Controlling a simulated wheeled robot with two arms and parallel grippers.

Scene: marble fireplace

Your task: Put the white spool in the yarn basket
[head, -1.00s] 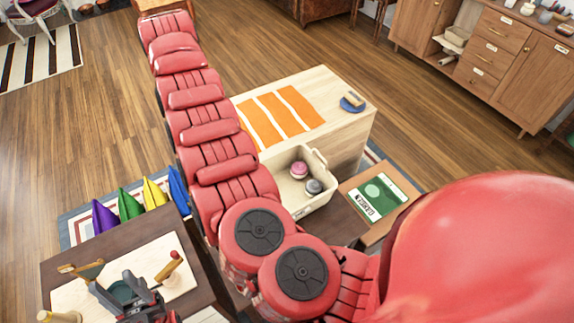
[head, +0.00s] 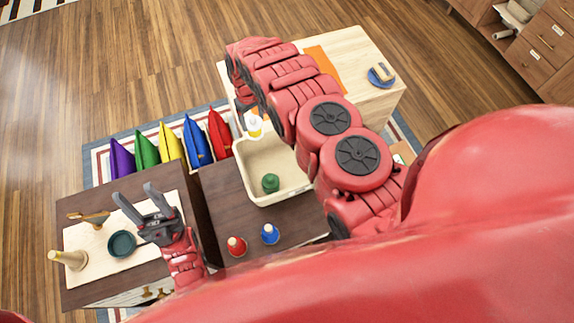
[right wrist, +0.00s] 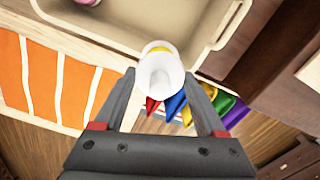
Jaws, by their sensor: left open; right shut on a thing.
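My right gripper (right wrist: 158,95) is shut on the white spool (right wrist: 160,74) in the right wrist view. There the spool overlaps the rim of the basket (right wrist: 150,32); its height above it is hard to judge. A green ball or spool (head: 270,183) is in the basket, and a pink one shows at the wrist view's top edge. My left gripper (head: 134,192) is open and empty over the left table.
A red spool (head: 236,246) and a blue spool (head: 270,233) stand on the dark table near the basket. The left table holds a board with a dark green bowl (head: 122,244). A wooden chest (head: 350,55) stands behind.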

